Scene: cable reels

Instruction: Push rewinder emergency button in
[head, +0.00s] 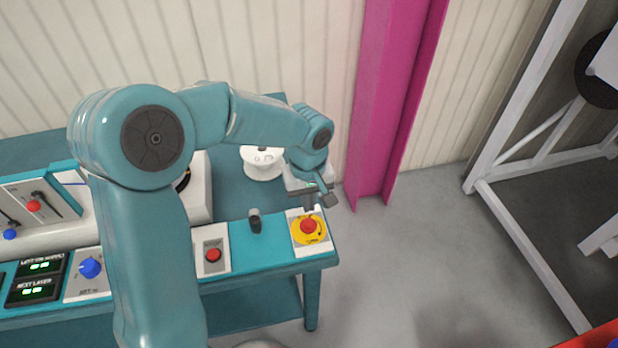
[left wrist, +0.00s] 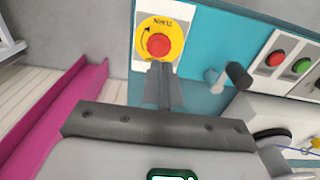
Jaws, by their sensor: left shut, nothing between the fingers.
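The emergency button (head: 308,226) is a red mushroom knob on a yellow disc, on a white plate at the right end of the teal rewinder bench (head: 268,256). In the left wrist view the button (left wrist: 159,45) shows with a curved arrow and lettering on its disc. My left gripper (head: 310,207) is shut and empty, its fingertips just behind the knob in the head view. In the left wrist view its fingers (left wrist: 157,66) end at the knob's near edge. I cannot tell whether they touch it. My right gripper is not in view.
A black lever (head: 255,220) and a red push button (head: 213,255) sit left of the emergency button. A white spool (head: 262,163) stands behind. A magenta post (head: 385,110) rises behind the bench's right end. Floor to the right is clear up to a white frame (head: 525,235).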

